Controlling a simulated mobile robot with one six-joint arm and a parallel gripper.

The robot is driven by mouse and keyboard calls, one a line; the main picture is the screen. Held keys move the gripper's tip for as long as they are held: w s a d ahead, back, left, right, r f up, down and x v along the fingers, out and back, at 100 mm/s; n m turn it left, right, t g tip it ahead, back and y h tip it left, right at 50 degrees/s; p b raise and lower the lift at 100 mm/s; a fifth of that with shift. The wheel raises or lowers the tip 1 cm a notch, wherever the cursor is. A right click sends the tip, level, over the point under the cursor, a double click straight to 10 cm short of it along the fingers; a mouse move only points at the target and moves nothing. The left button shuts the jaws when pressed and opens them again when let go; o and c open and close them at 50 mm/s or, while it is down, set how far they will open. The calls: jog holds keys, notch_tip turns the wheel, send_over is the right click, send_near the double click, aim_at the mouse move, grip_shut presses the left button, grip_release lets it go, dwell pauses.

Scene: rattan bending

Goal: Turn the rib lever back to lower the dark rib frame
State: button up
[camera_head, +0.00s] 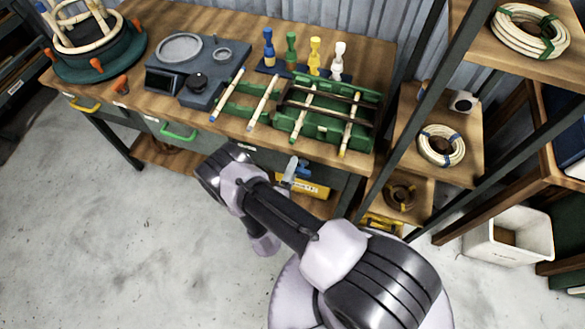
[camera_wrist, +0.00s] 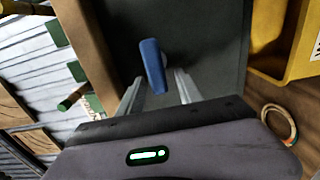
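The dark rib frame (camera_head: 330,106) lies over the green jig (camera_head: 318,132) on the workbench, with pale rattan rods across it. The blue rib lever (camera_head: 303,163) is at the bench front below the jig. In the wrist view the lever's blue handle (camera_wrist: 153,66) is tilted, its lower end near the space between my fingers. My gripper (camera_wrist: 160,92) has its two metal fingers apart, one on each side of the handle's lower end. It also shows in the head view (camera_head: 290,172), partly hidden by my wrist. I cannot tell whether a finger touches the handle.
A yellow container (camera_head: 312,188) is close by under the bench, and its yellow wall (camera_wrist: 285,40) is right of the lever. A shelf rack (camera_head: 432,150) with coils stands at the right. Four-legged bench edges are near; open floor (camera_head: 110,230) lies left.

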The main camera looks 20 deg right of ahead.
jog(key=p+v, duration=0.2)
jog(key=v, duration=1.5)
jog(key=shift+s+a, duration=0.1)
jog(key=shift+a, duration=0.05)
